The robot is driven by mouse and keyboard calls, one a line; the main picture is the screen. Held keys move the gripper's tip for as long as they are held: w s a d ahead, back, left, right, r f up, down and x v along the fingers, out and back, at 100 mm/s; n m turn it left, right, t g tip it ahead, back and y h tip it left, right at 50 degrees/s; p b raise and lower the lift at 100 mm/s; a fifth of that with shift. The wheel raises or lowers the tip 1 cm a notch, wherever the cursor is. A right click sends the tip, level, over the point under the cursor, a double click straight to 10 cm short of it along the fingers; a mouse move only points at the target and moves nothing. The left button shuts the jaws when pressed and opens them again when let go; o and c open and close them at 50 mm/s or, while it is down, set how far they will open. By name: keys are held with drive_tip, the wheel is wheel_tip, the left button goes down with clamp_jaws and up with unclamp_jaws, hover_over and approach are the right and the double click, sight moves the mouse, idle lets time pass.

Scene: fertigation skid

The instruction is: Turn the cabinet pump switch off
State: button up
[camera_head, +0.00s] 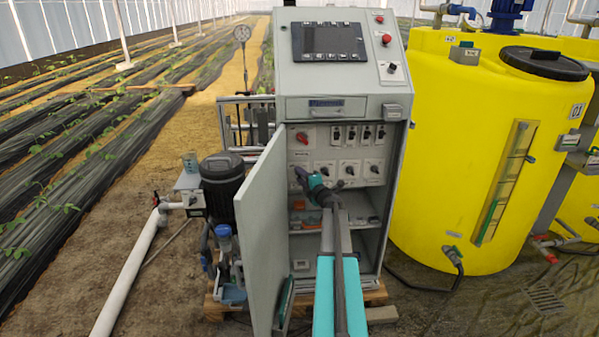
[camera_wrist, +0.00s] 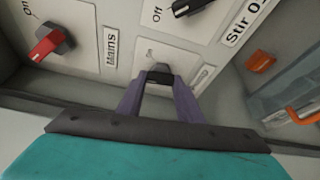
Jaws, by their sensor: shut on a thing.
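The open grey cabinet (camera_head: 342,103) shows a panel with rows of rotary switches. My gripper (camera_head: 298,176) reaches in at the left of the lower row and hides the switch there. In the wrist view, my gripper's purple fingers (camera_wrist: 160,82) are shut on a small black switch knob (camera_wrist: 159,74). Its label is partly covered and too blurred to read, so I cannot confirm it is the pump switch. The knob's exact angle is hard to tell. A red knob (camera_wrist: 50,43) marked Mains sits up and left. A black knob (camera_wrist: 187,6) by a "Stir" label sits above right.
The cabinet door (camera_head: 262,232) stands open left of my arm. A shelf with small orange and grey parts (camera_head: 361,216) lies below the switches. A dark pump motor (camera_head: 222,184) stands left; a yellow tank (camera_head: 450,160) stands right.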

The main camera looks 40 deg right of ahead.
drive_tip(key=shift+w+d+r+n+g+h+p, duration=0.2)
drive_tip(key=shift+n+g+p, duration=0.5)
drive_tip(key=shift+n+p, duration=1.05)
drive_tip(key=shift+s+a+r+n+g+h+p, duration=0.2)
drive_tip(key=shift+n+g+p, duration=0.7)
drive_tip(key=shift+p, duration=1.55)
drive_tip(key=shift+w+d+n, duration=0.1)
drive_tip(key=shift+n, duration=0.15)
drive_tip(key=o, duration=0.8)
drive_tip(key=shift+o, duration=1.4)
drive_tip(key=shift+f, duration=0.15)
drive_tip(key=b+v, duration=0.1)
drive_tip(key=v, duration=1.3)
drive_tip(key=shift+f, duration=0.15)
